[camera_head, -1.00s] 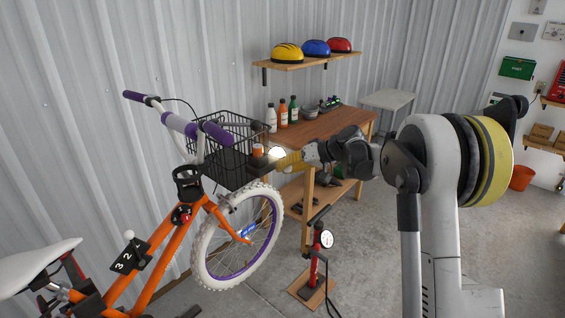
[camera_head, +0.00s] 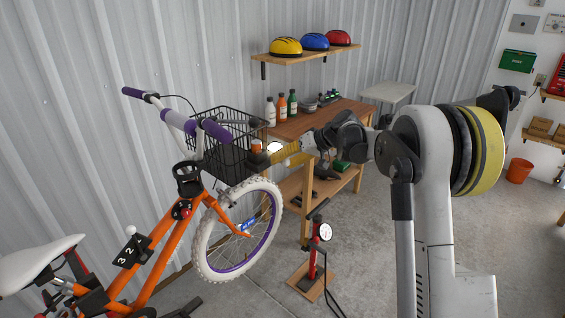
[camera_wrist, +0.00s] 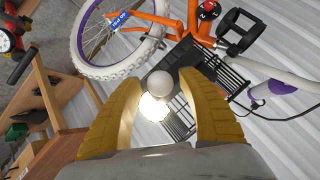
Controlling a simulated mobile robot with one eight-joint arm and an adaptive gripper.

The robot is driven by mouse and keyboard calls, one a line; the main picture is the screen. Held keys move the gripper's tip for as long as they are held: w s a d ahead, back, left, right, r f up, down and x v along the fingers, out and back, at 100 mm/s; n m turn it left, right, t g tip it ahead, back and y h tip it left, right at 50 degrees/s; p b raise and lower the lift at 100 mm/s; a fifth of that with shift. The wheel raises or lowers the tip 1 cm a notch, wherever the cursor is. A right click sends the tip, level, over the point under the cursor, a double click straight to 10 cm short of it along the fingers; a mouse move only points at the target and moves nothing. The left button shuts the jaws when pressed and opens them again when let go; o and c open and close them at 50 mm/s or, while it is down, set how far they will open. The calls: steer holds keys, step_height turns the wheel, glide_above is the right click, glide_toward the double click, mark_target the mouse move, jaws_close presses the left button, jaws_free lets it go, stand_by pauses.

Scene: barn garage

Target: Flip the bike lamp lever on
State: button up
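The bike's lamp is a bright white glow (camera_head: 274,147) at the front of the basket in the head view; it also glows in the wrist view (camera_wrist: 153,107). A round grey knob (camera_wrist: 161,83) shows just beyond the glow in the wrist view. I cannot tell whether this knob is the lever. My gripper (camera_wrist: 162,77) has its yellow fingers spread, with the knob and glow between them in the picture. No contact is clear. In the head view my gripper (camera_head: 277,156) is beside the lamp. The orange bike (camera_head: 160,250) stands at left.
The black wire basket (camera_head: 222,150) hangs behind the lamp. A wooden workbench (camera_head: 300,128) with bottles stands close behind my gripper. A red floor pump (camera_head: 315,258) stands on the floor. A shelf (camera_head: 300,50) holds helmets. Open floor lies at right.

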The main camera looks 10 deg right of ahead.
steer(key=shift+a+f, duration=0.1)
steer(key=shift+a, duration=0.1)
steer(key=shift+d, duration=0.1)
steer(key=v, duration=1.2)
steer(key=s+a+f+m+h+b, duration=0.15)
steer(key=s+a, duration=0.25)
steer(key=s, duration=0.6)
steer(key=s+a+h+b, duration=0.2)
steer(key=s+a+h, duration=0.15)
steer(key=s, duration=0.65)
steer(key=s+f+h+b, duration=0.1)
steer(key=s+f, duration=0.3)
steer(key=s, duration=0.4)
steer(key=s+f+t+h+b, duration=0.1)
steer(key=s+f+h, duration=0.1)
steer(key=s+f, duration=0.3)
steer(key=s, duration=0.4)
steer(key=shift+f, duration=0.15)
